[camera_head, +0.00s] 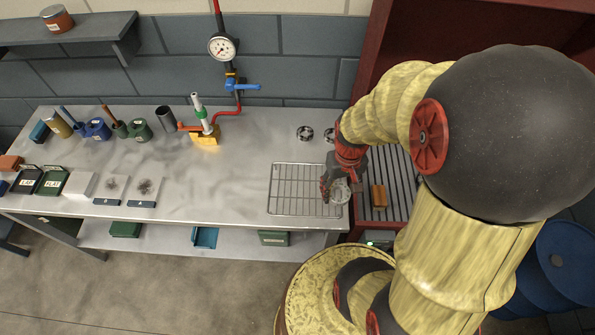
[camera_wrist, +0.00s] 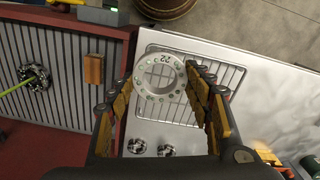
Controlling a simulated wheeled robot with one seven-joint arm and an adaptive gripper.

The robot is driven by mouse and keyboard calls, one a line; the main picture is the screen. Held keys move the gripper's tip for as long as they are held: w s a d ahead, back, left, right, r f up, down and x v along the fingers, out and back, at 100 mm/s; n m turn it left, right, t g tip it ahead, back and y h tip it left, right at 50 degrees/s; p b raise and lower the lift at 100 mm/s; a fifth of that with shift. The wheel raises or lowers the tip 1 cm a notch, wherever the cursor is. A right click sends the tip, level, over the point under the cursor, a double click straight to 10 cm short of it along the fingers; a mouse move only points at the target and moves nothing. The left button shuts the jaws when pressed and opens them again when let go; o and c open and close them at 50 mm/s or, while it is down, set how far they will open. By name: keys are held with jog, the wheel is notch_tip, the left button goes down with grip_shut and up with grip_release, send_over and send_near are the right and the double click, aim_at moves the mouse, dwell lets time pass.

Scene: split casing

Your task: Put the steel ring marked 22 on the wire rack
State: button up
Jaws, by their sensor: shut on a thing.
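The steel ring marked 22 (camera_wrist: 142,80) is a pale flat ring with small holes around its face, and the number reads upside down in the wrist view. My gripper (camera_wrist: 160,78) is shut on it, with fingers on both sides. In the head view the ring (camera_head: 341,192) shows at my gripper (camera_head: 336,186), partly covered by the fingers. The wire rack (camera_head: 290,190) lies on the steel bench. The ring overlaps the rack's right end in the head view and seems above it; the gap cannot be judged. The rack (camera_wrist: 215,98) looks empty.
Two dark round parts (camera_head: 305,133) lie on the bench behind the rack. To the right stands a red-framed slatted bed (camera_head: 404,190) with an orange block (camera_head: 379,197). The middle bench is clear.

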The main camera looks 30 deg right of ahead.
jog(key=w+a+f, duration=0.2)
jog(key=w+f, duration=0.2)
jog(key=w, duration=0.5)
jog(key=b, duration=0.1)
send_over(305, 187)
jog(key=f, duration=0.5)
jog(key=shift+s, duration=0.35)
jog(key=shift+w+f, duration=0.3)
jog(key=shift+f, duration=1.6)
jog(key=shift+f+b, duration=0.15)
jog(key=shift+b, duration=0.15)
jog(key=o, duration=1.5)
jog(key=shift+o, duration=0.3)
